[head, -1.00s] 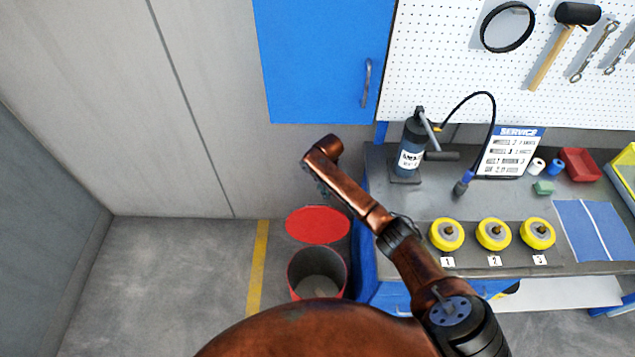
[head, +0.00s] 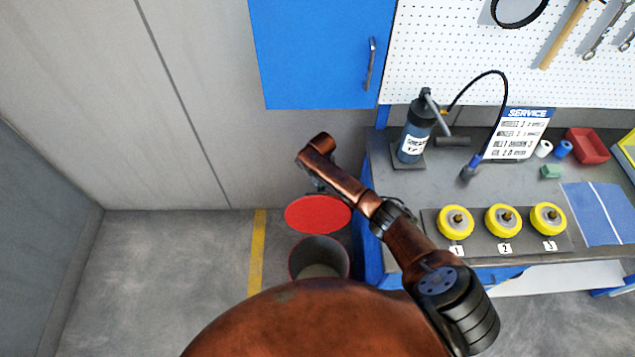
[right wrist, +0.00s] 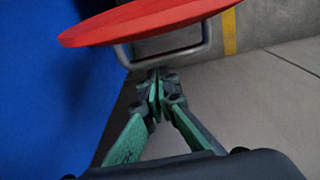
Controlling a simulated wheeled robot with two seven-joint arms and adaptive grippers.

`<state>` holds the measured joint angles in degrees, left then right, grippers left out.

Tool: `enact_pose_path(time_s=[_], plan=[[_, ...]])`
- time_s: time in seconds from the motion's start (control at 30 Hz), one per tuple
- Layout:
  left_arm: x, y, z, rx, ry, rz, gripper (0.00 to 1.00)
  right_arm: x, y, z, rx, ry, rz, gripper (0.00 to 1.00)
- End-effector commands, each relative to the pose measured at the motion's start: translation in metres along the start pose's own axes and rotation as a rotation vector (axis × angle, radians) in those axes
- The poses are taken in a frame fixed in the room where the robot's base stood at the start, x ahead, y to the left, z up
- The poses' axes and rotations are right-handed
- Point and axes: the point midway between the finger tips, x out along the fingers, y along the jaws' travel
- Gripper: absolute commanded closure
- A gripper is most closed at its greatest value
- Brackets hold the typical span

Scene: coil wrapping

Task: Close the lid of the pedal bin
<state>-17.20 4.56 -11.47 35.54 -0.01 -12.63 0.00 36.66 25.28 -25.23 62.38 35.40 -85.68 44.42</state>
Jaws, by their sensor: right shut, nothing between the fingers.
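The pedal bin (head: 291,262) is a round red bin on the floor beside the workbench. Its red lid (head: 318,214) stands open, raised behind the bin's mouth. In the right wrist view the lid (right wrist: 150,22) is seen nearly edge-on, with a grey metal loop (right wrist: 165,56) under it. My right gripper (head: 318,184) is behind the lid, mostly hidden by my arm in the head view. In the right wrist view its green-padded fingers (right wrist: 155,80) are shut and empty, with the tips just below the loop. I cannot tell whether they touch it. My left gripper is not in view.
The workbench (head: 400,180) is to the right of the bin, with a grease pump (head: 415,130) and several yellow coils. A blue cabinet (head: 310,55) hangs on the wall above. The floor left of the bin, past a yellow line (head: 257,255), is clear.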

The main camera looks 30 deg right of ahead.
Motion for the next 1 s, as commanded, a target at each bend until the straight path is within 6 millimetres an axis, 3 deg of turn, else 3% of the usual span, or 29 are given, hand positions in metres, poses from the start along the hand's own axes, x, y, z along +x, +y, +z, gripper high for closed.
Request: enact_pose_path(time_s=[0.37, 0.4, 0.57, 0.77, 1.0], plan=[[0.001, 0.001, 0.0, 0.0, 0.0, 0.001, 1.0, 0.005, -0.002, 0.0, -0.002, 0.0, 0.0, 1.0], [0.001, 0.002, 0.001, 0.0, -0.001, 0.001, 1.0, 0.005, -0.011, 0.004, -0.005, -0.001, -0.001, 1.0], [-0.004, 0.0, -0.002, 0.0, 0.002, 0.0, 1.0, 0.003, -0.005, 0.003, -0.005, 0.007, 0.0, 1.0], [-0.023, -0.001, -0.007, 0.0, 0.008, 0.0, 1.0, -0.005, -0.005, 0.014, -0.007, 0.047, -0.001, 1.0], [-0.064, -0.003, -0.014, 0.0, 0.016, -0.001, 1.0, -0.016, -0.013, 0.041, -0.02, 0.152, -0.004, 1.0]])
